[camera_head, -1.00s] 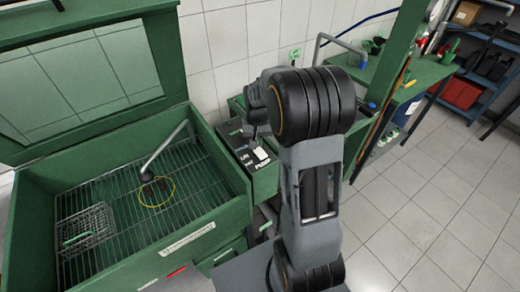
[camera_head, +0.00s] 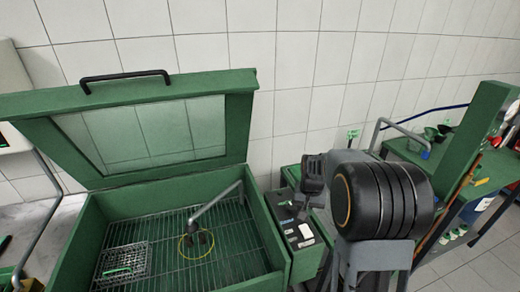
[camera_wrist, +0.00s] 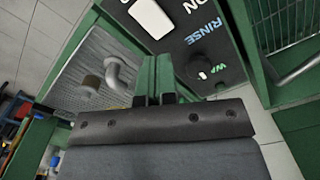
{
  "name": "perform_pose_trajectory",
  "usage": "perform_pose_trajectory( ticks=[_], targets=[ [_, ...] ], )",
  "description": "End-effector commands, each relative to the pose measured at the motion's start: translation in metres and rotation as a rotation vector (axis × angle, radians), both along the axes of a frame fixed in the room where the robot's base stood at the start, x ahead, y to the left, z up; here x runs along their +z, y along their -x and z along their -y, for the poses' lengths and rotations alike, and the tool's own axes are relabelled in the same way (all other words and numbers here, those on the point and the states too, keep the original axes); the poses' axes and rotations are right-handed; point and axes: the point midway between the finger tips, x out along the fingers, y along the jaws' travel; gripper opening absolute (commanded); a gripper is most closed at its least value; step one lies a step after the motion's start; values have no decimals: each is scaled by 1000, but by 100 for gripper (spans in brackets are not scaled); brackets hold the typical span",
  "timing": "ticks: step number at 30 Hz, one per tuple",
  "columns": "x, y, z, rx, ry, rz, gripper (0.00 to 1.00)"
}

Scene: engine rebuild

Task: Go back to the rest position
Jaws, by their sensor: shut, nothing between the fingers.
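The wrist view looks down past the fingers at the control panel (camera_wrist: 185,40) with the words RINSE and ON, a white switch (camera_wrist: 151,18) and a knob (camera_wrist: 204,72). The fingertips appear apart from the panel, though the distance is hard to tell.
The green wash cabinet (camera_head: 270,243) stands at left with its lid (camera_head: 150,88) raised. Inside are a wire basket (camera_head: 122,264), a bent spout (camera_head: 217,204) and a yellow ring (camera_head: 188,250). A green bench (camera_head: 408,152) stands at right. Floor (camera_head: 478,268) is clear at lower right.

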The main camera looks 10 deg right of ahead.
Motion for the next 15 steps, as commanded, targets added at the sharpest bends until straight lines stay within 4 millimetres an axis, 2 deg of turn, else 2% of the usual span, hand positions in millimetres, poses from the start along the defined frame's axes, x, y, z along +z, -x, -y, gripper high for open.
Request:
perform_pose_trajectory(
  ticks=[2, 4, 5, 15],
  targets=[
    [-4, 4, -1, 25, -2, -10, 0],
    [-11, 18, -4, 49, -9, -37, 0],
    [-7, 26, -7, 63, -10, -35, 0],
    [59, 110, -58, 263, 35, 132, 0]
  ],
)
